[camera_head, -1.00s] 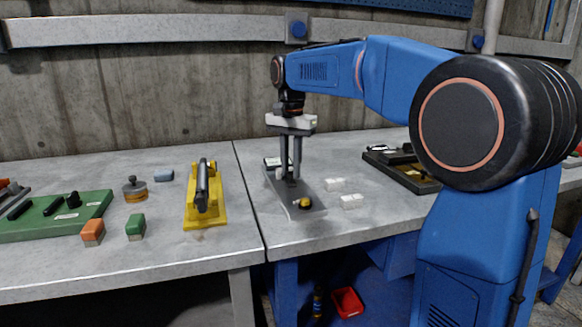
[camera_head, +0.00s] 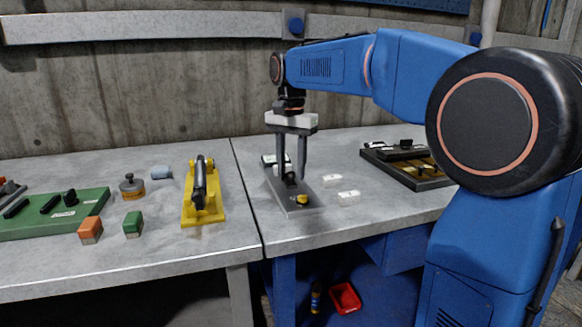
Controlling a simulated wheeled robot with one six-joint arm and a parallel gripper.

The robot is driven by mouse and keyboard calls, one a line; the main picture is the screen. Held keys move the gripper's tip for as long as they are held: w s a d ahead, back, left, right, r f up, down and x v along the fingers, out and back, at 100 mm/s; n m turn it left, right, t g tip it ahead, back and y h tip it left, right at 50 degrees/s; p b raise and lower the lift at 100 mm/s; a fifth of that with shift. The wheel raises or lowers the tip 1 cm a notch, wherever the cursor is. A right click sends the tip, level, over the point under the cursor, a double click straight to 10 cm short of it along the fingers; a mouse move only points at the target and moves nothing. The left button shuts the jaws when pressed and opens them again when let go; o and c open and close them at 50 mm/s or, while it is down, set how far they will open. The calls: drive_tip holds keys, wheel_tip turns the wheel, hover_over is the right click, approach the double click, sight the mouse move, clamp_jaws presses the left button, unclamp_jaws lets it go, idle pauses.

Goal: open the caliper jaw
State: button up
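A grey fixture plate (camera_head: 301,211) lies on the bench in the middle, with a small dark upright part (camera_head: 290,180) and a yellow knob (camera_head: 302,199) on it. It may be the caliper; its jaw is too small to make out. My gripper (camera_head: 290,176) points straight down over the plate. Its two fingers are apart, one on each side of the dark part. I cannot tell whether they touch it. A white-topped piece (camera_head: 268,160) at the back of the plate is partly hidden behind the fingers.
Two white blocks (camera_head: 348,197) lie right of the plate. A yellow stand (camera_head: 203,214) with a black cylinder is to the left. Farther left are orange and green blocks (camera_head: 133,224) and a green board (camera_head: 92,206). A dark tray (camera_head: 425,183) is at right.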

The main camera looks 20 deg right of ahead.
sight(291, 173)
wheel_tip(291, 173, up, 17)
drive_tip(key=shift+r, duration=0.2)
idle(0.6)
